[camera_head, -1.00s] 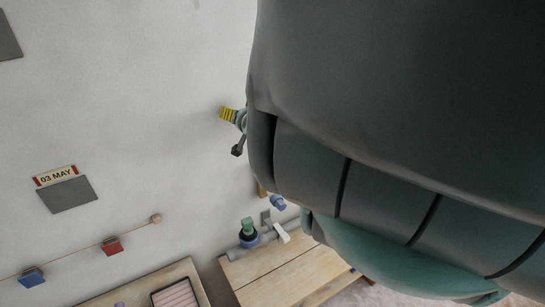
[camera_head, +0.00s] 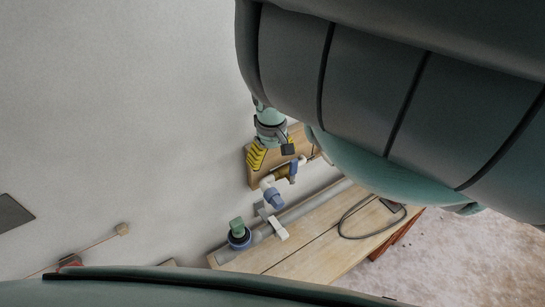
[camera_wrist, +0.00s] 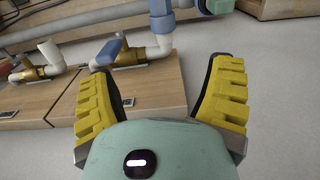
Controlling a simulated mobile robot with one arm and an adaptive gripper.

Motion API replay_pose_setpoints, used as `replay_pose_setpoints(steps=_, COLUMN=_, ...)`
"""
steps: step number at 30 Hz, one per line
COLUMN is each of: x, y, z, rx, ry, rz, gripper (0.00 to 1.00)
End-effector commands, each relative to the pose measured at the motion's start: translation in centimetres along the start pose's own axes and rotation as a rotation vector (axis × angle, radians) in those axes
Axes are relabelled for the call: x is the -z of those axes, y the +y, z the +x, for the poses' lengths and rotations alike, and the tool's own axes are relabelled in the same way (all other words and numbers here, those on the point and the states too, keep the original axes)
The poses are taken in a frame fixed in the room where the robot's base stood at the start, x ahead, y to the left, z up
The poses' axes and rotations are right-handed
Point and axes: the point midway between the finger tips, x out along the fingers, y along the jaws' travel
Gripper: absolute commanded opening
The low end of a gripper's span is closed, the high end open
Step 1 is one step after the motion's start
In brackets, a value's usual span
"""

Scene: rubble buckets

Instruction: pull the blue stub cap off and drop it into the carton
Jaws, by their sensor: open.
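The blue stub cap (camera_head: 275,200) sits on the lower end of a white elbow (camera_head: 267,183), beside a brass valve with a blue lever (camera_head: 293,170). In the wrist view the cap (camera_wrist: 160,13) shows at the top edge, cut off, joined to the elbow (camera_wrist: 158,44), with the blue lever (camera_wrist: 108,51) left of it. My gripper (camera_head: 266,157) is above the cap in the head view, near the wall. In the wrist view its yellow fingers (camera_wrist: 161,68) are spread wide with nothing between them. I cannot make out the carton in either view.
A wooden bench (camera_head: 325,228) below the pipework carries a grey pipe and a dark cable loop (camera_head: 365,218).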

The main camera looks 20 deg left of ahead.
Motion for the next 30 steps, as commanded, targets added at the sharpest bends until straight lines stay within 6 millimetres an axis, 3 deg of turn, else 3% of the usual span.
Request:
replay_pose_setpoints(steps=15, x=0.3, y=-0.2, z=8.5, rx=0.005, ry=0.008, rz=0.002, gripper=0.8)
replay_pose_setpoints(steps=30, x=0.5, y=-0.5, z=13.8, rx=0.01, ry=0.01, rz=-0.002, gripper=0.8)
